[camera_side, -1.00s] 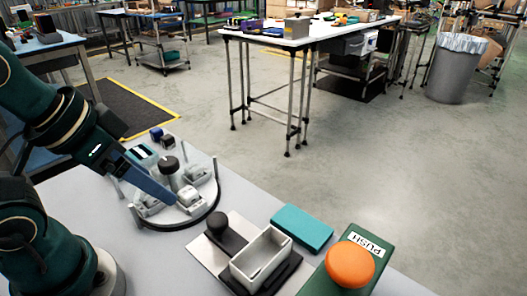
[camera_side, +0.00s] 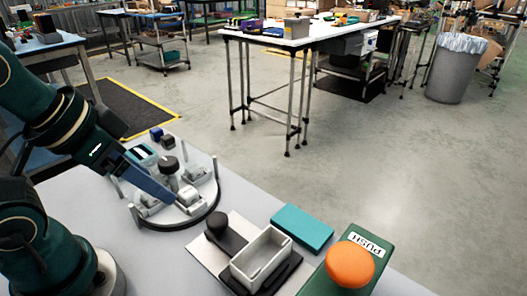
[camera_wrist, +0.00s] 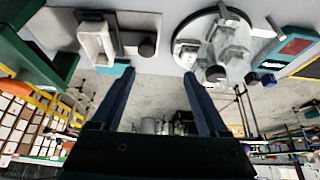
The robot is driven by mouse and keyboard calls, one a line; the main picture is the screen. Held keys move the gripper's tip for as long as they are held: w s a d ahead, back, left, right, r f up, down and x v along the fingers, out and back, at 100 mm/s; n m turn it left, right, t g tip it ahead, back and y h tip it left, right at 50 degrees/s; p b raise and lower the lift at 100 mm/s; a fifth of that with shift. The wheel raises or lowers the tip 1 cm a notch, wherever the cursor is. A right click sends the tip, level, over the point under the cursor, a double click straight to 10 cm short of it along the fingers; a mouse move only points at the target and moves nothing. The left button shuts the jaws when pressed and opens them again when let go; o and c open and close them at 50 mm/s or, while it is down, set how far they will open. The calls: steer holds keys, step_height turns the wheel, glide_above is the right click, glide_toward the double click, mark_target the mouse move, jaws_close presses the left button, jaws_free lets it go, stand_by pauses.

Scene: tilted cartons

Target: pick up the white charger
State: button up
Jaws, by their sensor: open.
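A round grey turntable (camera_side: 208,211) with a dark knob (camera_side: 168,164) at its middle carries several pale holders. A small whitish block (camera_side: 188,196) in a front holder looks like the white charger, but it is too small to be sure. In the side view my gripper (camera_side: 172,196) reaches down over the turntable, its tip just left of this block. In the wrist view my gripper (camera_wrist: 157,74) is open, its two blue fingers well apart with nothing between them. The turntable (camera_wrist: 241,71) is to the right there; I cannot single out the charger in that view.
A grey open box (camera_side: 262,262) on a dark base stands by a black knob (camera_side: 217,225). A teal block (camera_side: 302,228) and a green unit with an orange PUSH button (camera_side: 350,264) lie to the right. Small dark blocks (camera_side: 162,138) sit behind the turntable.

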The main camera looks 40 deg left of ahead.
steer(key=n+g+y, duration=0.2)
steer(key=n+g, duration=0.3)
steer(key=n, duration=1.3)
glide_above(187, 191)
steer(key=d, duration=0.1)
step_height(187, 191, down, 6)
steer(key=shift+w+f, duration=0.1)
steer(key=shift+w, duration=0.05)
steer(key=shift+f+g+h, duration=0.3)
steer(key=shift+f, duration=0.3)
steer(key=shift+a+f, duration=0.2)
steer(key=shift+f, duration=1)
steer(key=shift+a+f, duration=0.15)
steer(key=shift+f, duration=1.05)
jaws_close()
